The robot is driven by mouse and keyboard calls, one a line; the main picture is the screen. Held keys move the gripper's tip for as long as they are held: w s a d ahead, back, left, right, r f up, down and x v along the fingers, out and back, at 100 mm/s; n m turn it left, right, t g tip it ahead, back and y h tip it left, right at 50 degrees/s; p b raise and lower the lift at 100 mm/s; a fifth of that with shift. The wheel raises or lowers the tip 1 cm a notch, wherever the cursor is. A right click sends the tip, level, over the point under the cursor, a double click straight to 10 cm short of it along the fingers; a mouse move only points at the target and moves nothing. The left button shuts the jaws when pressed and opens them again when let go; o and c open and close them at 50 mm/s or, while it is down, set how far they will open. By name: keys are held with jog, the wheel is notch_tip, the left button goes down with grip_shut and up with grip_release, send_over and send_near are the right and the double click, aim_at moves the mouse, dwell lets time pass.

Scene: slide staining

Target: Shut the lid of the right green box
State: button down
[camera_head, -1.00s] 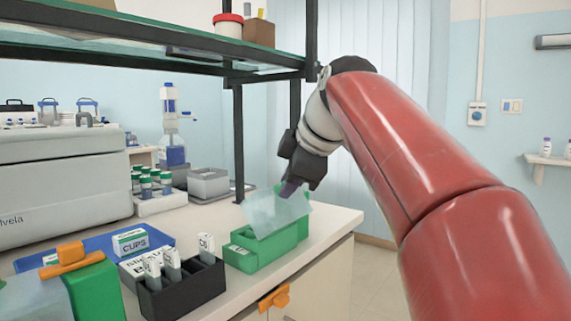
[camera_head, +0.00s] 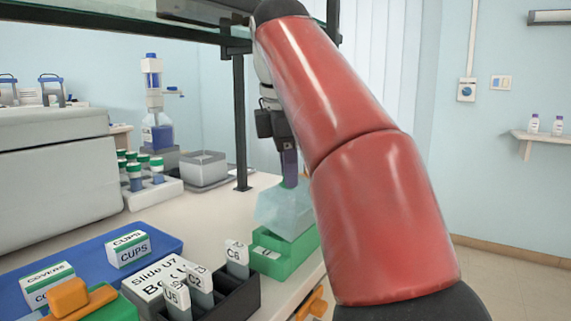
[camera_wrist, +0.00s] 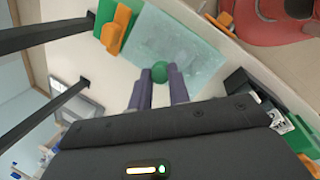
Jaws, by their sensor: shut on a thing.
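The right green box (camera_head: 272,262) stands near the front edge of the bench in the head view, partly behind my arm. Its translucent pale lid (camera_head: 280,208) lies above it; how far it is tilted I cannot tell. My gripper (camera_head: 289,178) points down with its purple fingers at the lid's top. In the wrist view the fingers of my gripper (camera_wrist: 158,80) stand on either side of a small round green knob (camera_wrist: 159,71) at the edge of the lid (camera_wrist: 175,45). The gripper is shut on this part.
A black rack (camera_head: 238,292) with several labelled slide holders stands left of the box. A blue tray (camera_head: 85,268) with small cartons and another green box (camera_head: 112,308) with an orange clasp are farther left. A shelf post (camera_head: 240,120) rises behind the box.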

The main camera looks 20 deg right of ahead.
jog(key=shift+f, duration=0.1)
dwell(0.3)
jog(key=c, duration=1.6)
grip_release()
